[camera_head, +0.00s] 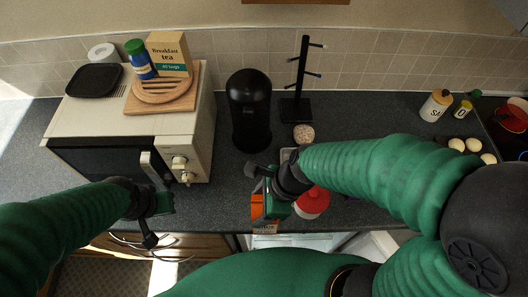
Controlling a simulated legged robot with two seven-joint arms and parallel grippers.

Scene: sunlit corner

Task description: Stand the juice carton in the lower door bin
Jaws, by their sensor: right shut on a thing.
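The orange juice carton (257,207) is at my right gripper (268,193), just over the front edge of the counter. My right gripper is shut on it and hides much of it; a printed end shows at the bottom. Below the counter edge, a pale open fridge interior (306,243) shows in part. A white panel, perhaps its door (372,246), shows to the right behind my arm. I cannot make out the lower door bin. My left gripper (157,217) is in front of the microwave, apart from the carton; its jaw opening is unclear.
The microwave (190,125) stands at the left with a board, tea box and jar on top. A black canister (249,112) and mug tree (296,105) stand behind the carton. A red-and-white container (314,203) is close to my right gripper.

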